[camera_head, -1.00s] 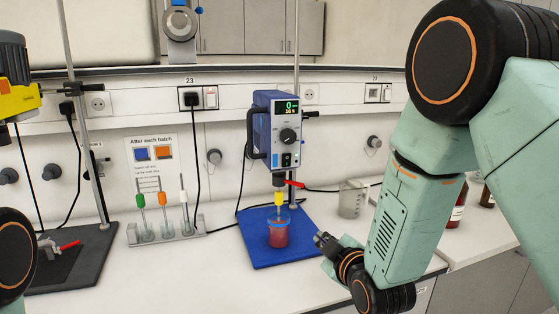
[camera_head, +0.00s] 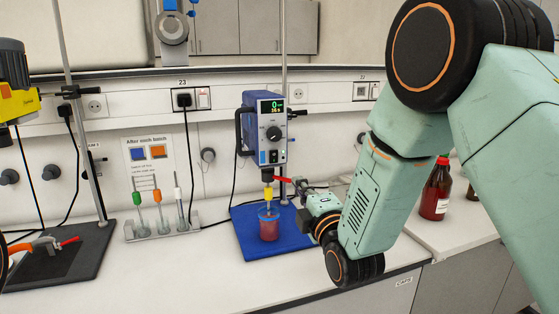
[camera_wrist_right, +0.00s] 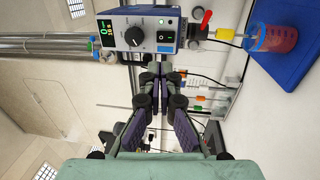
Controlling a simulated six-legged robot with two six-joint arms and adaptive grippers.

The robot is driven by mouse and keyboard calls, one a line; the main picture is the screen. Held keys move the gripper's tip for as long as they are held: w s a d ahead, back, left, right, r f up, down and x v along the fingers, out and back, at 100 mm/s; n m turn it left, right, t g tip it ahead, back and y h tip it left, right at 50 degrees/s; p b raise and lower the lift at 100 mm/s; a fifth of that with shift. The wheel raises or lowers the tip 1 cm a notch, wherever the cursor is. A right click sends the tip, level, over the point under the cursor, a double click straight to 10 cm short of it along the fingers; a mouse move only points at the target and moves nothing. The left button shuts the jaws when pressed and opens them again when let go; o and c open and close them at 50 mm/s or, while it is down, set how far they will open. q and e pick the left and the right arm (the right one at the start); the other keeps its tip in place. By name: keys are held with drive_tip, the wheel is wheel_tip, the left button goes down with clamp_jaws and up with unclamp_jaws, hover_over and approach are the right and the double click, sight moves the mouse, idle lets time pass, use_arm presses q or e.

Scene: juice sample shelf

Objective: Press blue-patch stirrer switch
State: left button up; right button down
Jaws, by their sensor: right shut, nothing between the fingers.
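The blue stirrer (camera_head: 264,130) hangs on a stand above a blue mat (camera_head: 250,240), with a beaker of red liquid (camera_head: 268,229) under it. Its black rocker switch (camera_head: 273,157) is low on the front face, below the dial; it also shows in the right wrist view (camera_wrist_right: 165,41). The display is lit and reads 0 on top. My right gripper (camera_head: 300,184) is shut and empty, lower than the switch and to its right, apart from it. My left gripper is out of view.
A yellow stirrer (camera_head: 14,85) stands at the left over a dark plate (camera_head: 50,265). A rack (camera_head: 160,232) with colored stirring rods and a sign (camera_head: 150,160) with blue and orange patches are between. A brown bottle (camera_head: 436,190) is at the right. The front bench is clear.

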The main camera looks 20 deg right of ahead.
sight(273, 153)
drive_tip(key=w, duration=0.4)
drive_tip(key=w+r+p, duration=0.1)
drive_tip(key=w, duration=0.3)
drive_tip(key=w+a+p, duration=0.1)
drive_tip(key=w, duration=0.4)
drive_tip(key=shift+a+r, duration=0.1)
drive_tip(key=shift+r, duration=0.1)
drive_tip(key=shift+w+r+p, duration=0.1)
drive_tip(key=shift+w+p, duration=0.2)
drive_tip(key=shift+w, duration=0.05)
drive_tip(key=shift+w+a, duration=0.15)
drive_tip(key=shift+w, duration=0.05)
drive_tip(key=shift+w, duration=0.1)
drive_tip(key=shift+w+d+r+b, duration=0.15)
drive_tip(key=shift+d+b, duration=0.1)
drive_tip(key=shift+b, duration=0.2)
drive_tip(key=shift+a, duration=0.2)
